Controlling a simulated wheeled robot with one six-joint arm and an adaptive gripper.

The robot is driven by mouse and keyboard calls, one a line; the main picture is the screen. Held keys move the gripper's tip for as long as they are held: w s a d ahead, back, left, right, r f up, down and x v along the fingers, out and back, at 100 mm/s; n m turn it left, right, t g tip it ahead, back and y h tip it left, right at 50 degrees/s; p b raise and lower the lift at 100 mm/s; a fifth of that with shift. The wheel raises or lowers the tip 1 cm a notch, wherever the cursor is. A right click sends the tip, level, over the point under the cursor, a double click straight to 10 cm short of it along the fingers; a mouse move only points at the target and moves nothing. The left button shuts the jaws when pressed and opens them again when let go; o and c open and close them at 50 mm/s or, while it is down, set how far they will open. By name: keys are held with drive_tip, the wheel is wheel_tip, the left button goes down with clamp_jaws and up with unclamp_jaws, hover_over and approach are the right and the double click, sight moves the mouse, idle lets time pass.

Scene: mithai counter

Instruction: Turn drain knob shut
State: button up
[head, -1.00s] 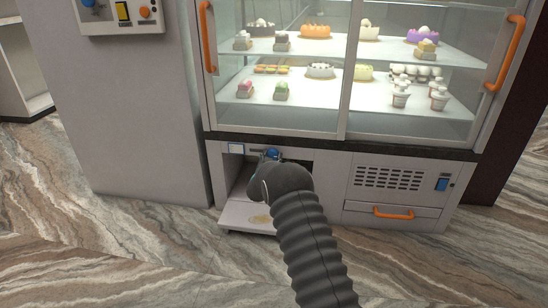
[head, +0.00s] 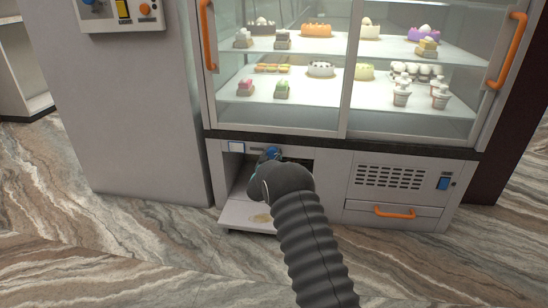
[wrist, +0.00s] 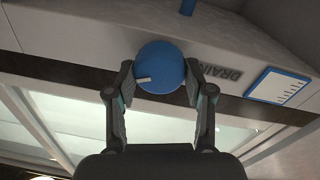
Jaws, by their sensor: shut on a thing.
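The blue drain knob (wrist: 161,66) is round, with a short white mark on its lower left in the wrist view. The word DRAIN is printed beside it on the panel. My gripper (wrist: 160,80) is shut on the knob, one finger on each side. In the head view the knob (head: 271,152) shows as a small blue spot under the display case, above an open recess. My gripper (head: 268,163) and arm hide most of the area around it.
A pull-out tray (head: 240,214) juts from the recess below. A vented panel (head: 392,177) with an orange-handled drawer (head: 394,213) is to the right. The glass display case (head: 330,65) of sweets stands above. The floor in front is clear.

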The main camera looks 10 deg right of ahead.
drive_tip(key=n, duration=0.6)
drive_tip(key=shift+d+f+n, duration=0.15)
drive_tip(key=shift+d+n, duration=0.05)
drive_tip(key=shift+n, duration=0.1)
drive_tip(key=n, duration=0.6)
drive_tip(key=shift+f+n+t+y, duration=0.1)
drive_tip(key=shift+n+t+y, duration=0.2)
drive_tip(key=o, duration=1.2)
drive_tip(key=shift+d, duration=0.15)
drive_tip(key=shift+c, duration=0.2)
drive_tip(key=shift+a, duration=0.4)
drive_tip(key=v, duration=1.2)
drive_tip(key=shift+d, duration=0.15)
